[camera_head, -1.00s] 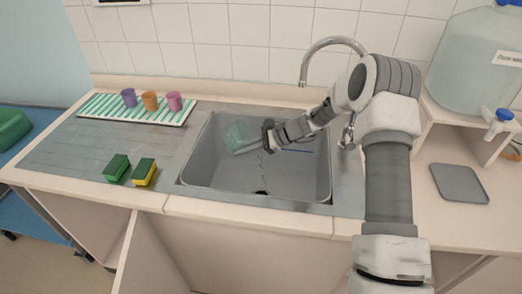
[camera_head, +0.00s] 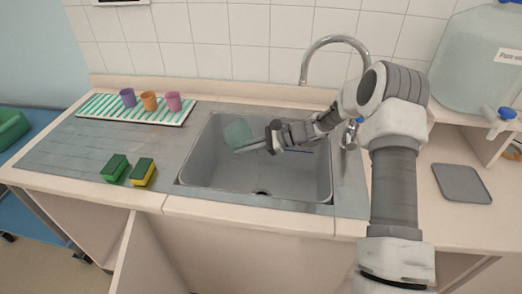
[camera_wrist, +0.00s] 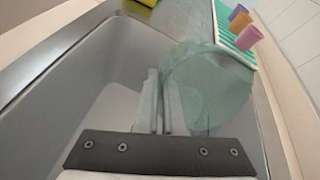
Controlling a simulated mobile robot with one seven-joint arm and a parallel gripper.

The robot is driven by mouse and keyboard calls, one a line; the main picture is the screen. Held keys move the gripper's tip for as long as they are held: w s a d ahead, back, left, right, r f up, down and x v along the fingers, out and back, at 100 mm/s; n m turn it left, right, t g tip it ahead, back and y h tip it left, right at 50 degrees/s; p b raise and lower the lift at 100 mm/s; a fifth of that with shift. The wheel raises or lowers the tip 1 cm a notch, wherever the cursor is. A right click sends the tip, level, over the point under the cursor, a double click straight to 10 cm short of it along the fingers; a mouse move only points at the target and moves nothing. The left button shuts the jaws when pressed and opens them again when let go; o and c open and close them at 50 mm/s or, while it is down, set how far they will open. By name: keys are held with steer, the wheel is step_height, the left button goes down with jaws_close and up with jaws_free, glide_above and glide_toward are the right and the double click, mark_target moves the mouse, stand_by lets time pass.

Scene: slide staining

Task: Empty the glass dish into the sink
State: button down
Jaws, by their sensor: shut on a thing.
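The clear, greenish glass dish (camera_head: 237,132) is tilted over the left back part of the grey sink (camera_head: 222,176). My gripper (camera_head: 247,148) is shut on the dish's edge from the right. In the wrist view, the fingers (camera_wrist: 160,100) pinch the near left side of the dish (camera_wrist: 208,84), and the sink wall and floor show below. The dish looks empty of dark liquid, though its inside is hard to make out.
Purple, orange and pink cups stand on a striped mat (camera_head: 100,108). The tap (camera_head: 335,42) rises behind the sink. A grey board (camera_head: 461,183) and a water tank (camera_head: 480,62) are right.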

steer(key=shift+d+r+y+b, duration=0.15)
steer(key=shift+y+b, duration=0.45)
steer(key=shift+b, duration=0.05)
steer(key=shift+d+r+y+b, duration=0.1)
steer(key=shift+d+y+b, duration=0.3)
stand_by(0.4)
steer(key=shift+d+y+b, duration=0.25)
steer(key=shift+y+b, duration=0.05)
steer(key=shift+b, duration=0.05)
steer(key=shift+d+r, duration=0.15)
steer(key=shift+y+b, duration=0.4)
steer(key=shift+y, duration=0.1)
